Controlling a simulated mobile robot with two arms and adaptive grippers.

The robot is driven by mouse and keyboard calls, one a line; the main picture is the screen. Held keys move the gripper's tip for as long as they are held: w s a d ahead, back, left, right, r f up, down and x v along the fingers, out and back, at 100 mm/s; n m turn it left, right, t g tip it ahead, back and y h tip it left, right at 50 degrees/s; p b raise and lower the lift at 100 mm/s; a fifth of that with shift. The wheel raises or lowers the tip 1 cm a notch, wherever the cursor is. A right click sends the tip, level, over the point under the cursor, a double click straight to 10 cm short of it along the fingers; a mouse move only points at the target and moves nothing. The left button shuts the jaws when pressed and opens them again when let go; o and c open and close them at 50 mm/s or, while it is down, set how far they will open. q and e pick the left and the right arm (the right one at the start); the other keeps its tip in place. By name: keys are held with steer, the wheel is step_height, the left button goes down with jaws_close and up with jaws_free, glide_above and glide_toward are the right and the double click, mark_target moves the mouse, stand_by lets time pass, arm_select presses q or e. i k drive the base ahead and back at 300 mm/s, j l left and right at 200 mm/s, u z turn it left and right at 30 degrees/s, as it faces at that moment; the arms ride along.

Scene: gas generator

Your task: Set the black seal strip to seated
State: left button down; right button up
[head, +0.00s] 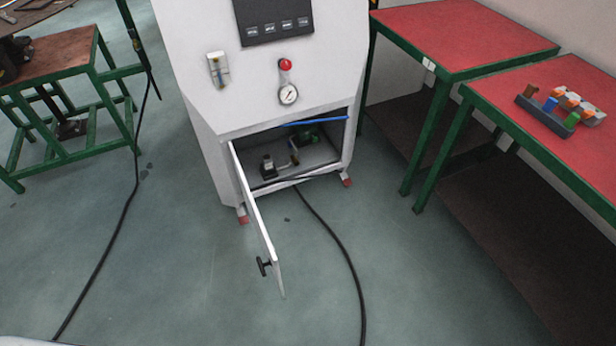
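The white generator cabinet (210,110) stands in the middle of the head view with its lower compartment open. Its white door (256,222) is swung out toward me, with a black handle (263,266) near its free end. A thin dark strip (292,179) lies along the bottom edge of the opening. It may be the black seal strip, but it is too small to tell whether it is seated. A blue strip (318,122) crosses the top right of the opening. Neither of my grippers is in view.
Inside the compartment is a small black-and-white fitting (268,166). A black hose (343,253) runs from the opening over the floor; a black cable (111,243) lies at left. Red-topped tables (455,30) stand at right, a green-framed table (62,58) at left. Floor before the cabinet is mostly clear.

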mark_target(322, 175)
steer(key=i+l+u, duration=0.25)
steer(key=l, duration=0.35)
steer(key=i+l+u, duration=0.3)
steer(key=l, duration=0.35)
steer(key=i, duration=0.1)
